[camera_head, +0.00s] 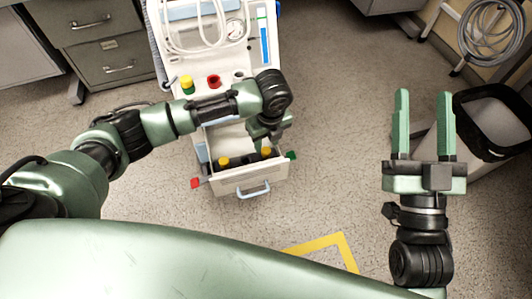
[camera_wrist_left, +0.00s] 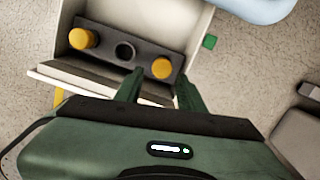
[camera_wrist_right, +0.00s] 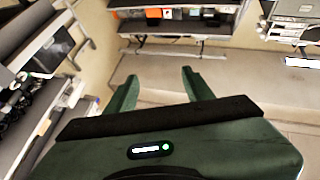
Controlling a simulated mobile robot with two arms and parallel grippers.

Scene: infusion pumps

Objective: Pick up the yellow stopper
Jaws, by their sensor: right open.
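A black rack (camera_wrist_left: 104,43) sits in the open drawer (camera_head: 240,182) of the white pump cart. It holds two yellow stoppers, the left one (camera_wrist_left: 83,39) and the right one (camera_wrist_left: 162,68), with an empty dark hole between them. In the head view they are the left stopper (camera_head: 224,161) and the right stopper (camera_head: 266,152). Another yellow stopper (camera_head: 187,82) stands on the cart top. My left gripper (camera_wrist_left: 160,78) is over the drawer, open, its fingertips either side of the right stopper in the wrist view; contact cannot be told. My right gripper (camera_head: 422,95) is open and empty.
A red knob (camera_head: 213,81) and tubing are on the cart. A red tab (camera_head: 195,183) and a green tab (camera_head: 291,155) flank the drawer. A dark bin (camera_head: 488,125) stands right of my right gripper. Grey cabinets (camera_head: 105,45) stand at the upper left.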

